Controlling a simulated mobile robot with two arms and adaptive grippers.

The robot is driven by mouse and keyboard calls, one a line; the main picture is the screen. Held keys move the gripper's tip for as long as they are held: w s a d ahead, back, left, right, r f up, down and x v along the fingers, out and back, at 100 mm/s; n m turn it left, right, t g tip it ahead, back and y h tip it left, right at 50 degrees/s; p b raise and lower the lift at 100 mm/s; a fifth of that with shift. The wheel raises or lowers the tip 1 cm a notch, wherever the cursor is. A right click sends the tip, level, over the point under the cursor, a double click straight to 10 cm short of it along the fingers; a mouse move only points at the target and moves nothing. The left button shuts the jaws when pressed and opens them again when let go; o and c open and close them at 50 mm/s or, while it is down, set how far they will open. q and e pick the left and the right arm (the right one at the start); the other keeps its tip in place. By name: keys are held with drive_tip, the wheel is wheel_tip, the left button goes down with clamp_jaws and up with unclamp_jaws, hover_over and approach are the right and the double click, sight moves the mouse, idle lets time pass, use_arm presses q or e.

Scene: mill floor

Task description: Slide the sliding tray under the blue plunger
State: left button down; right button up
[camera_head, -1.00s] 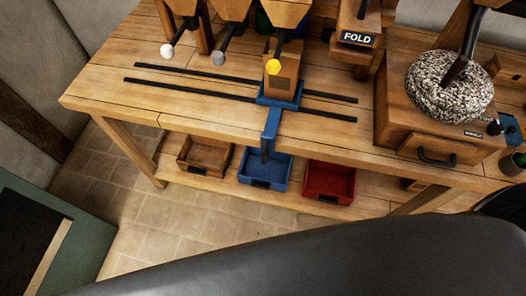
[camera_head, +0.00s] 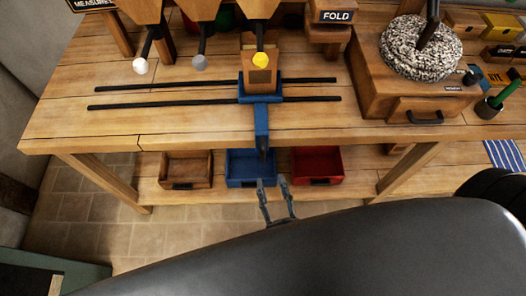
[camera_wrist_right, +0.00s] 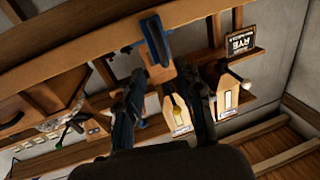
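The blue sliding tray (camera_head: 245,92) carries a wooden box (camera_head: 258,58) and sits across two black rails on the bench, below the yellow-tipped plunger (camera_head: 261,60). Its blue handle (camera_head: 262,128) hangs over the bench's front edge. The handle also shows in the right wrist view (camera_wrist_right: 157,42). A white-tipped plunger (camera_head: 140,66) and a grey-tipped plunger (camera_head: 200,63) stand to the left. I see no blue-tipped plunger. My right gripper (camera_head: 274,183) is open and empty, just below the handle, its fingers pointing towards the bench. My left gripper is not in view.
On the shelf below stand a brown bin (camera_head: 185,184), a blue bin (camera_head: 240,182) and a red bin (camera_head: 320,179). A millstone (camera_head: 422,48) on a wooden block (camera_head: 370,80) stands right of the rails. The rails are clear left of the tray.

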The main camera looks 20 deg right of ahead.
sight(263, 157)
drive_tip(key=w, duration=0.3)
drive_tip(key=w+p, duration=0.1)
drive_tip(key=w, duration=0.5)
drive_tip(key=shift+w+d, duration=0.2)
drive_tip(key=shift+d, duration=0.1)
clamp_jaws()
